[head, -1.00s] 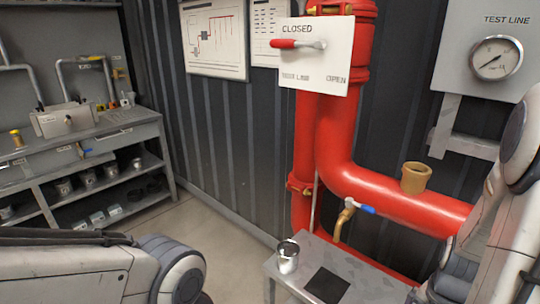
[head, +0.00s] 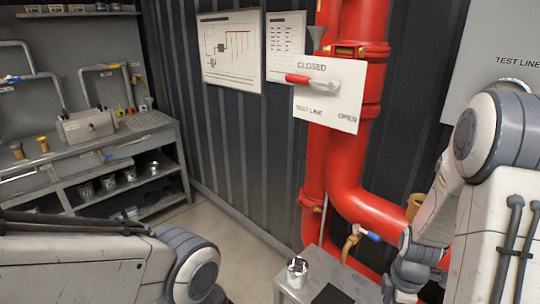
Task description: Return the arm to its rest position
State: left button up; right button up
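My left arm (head: 105,268) comes in low at the left, with its rounded grey joint near the bottom edge. Its gripper is out of view. My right arm (head: 473,140) is folded at the right, in front of the wall and the red pipe (head: 350,195). Its dark wrist (head: 412,272) hangs down by the low grey stand (head: 320,266), and its gripper fingers do not show. A metal cup (head: 297,273) stands on the stand. I cannot tell whether the wrist touches anything.
A white panel (head: 328,108) on the pipe has a red-handled lever (head: 310,81) lying level below "CLOSED". A brass tap (head: 350,242) with a blue handle is near my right wrist. A grey workbench (head: 100,150) stands at the left. Bare floor lies between bench and stand.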

jog(key=w+a+r+m+p, duration=0.3)
jog(key=a+r+m+p, duration=0.1)
jog(key=a+m+p, duration=0.2)
jog(key=w+a+r+m+p, duration=0.3)
jog(key=a+r+m+p, duration=0.2)
jog(key=a+m+p, duration=0.2)
jog(key=shift+w+m+p, duration=0.35)
jog(key=shift+m+p, duration=0.05)
jog(key=shift+p, duration=0.1)
